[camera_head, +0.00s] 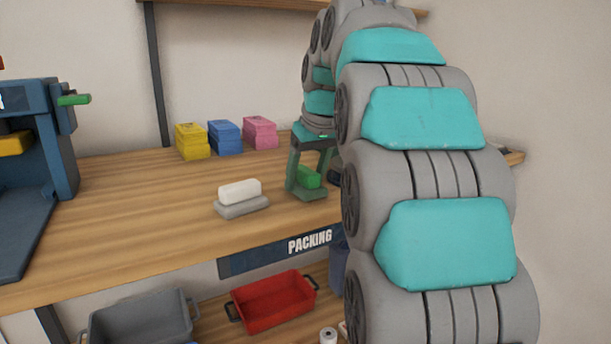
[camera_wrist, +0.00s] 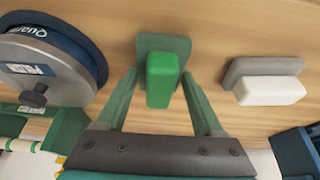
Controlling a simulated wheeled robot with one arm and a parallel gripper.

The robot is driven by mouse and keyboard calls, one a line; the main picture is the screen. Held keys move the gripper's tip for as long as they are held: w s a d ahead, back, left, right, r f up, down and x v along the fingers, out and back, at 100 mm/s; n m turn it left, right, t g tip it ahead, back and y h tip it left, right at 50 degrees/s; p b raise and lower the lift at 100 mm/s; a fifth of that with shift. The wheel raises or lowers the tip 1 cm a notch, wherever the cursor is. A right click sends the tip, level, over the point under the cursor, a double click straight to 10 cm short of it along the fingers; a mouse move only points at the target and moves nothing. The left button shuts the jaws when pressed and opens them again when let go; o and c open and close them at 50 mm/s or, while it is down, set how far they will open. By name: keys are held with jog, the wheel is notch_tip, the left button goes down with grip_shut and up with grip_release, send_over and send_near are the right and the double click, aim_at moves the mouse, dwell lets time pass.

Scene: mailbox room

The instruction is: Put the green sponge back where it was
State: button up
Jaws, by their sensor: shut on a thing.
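The green sponge (camera_head: 308,177) is a bright green block between the fingers of my gripper (camera_head: 309,176). In the wrist view the sponge (camera_wrist: 162,82) sits between the two green fingertips (camera_wrist: 160,74), and the gripper is shut on it. A flat dark green base (camera_head: 313,194) lies on the wooden table under the sponge; it also shows in the wrist view (camera_wrist: 150,43). The sponge is at or just above this base; I cannot tell if they touch. My arm hides part of the table to the right.
A white block (camera_head: 240,190) rests on a grey base (camera_head: 243,207) left of my gripper. Yellow (camera_head: 192,142), blue (camera_head: 225,138) and pink (camera_head: 260,133) stacks stand at the back. A round blue-grey device (camera_wrist: 50,62) is close in the wrist view. The table's left middle is clear.

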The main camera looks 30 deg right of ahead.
aim_at(313, 173)
jog(key=shift+f, duration=0.1)
jog(key=o, duration=1.3)
jog(key=shift+s+r, duration=0.1)
jog(key=shift+r, duration=0.5)
jog(key=v, duration=0.6)
jog(key=shift+s+r, duration=0.15)
jog(key=shift+r, duration=0.05)
jog(key=shift+p+v, duration=2)
jog(key=shift+v, duration=0.35)
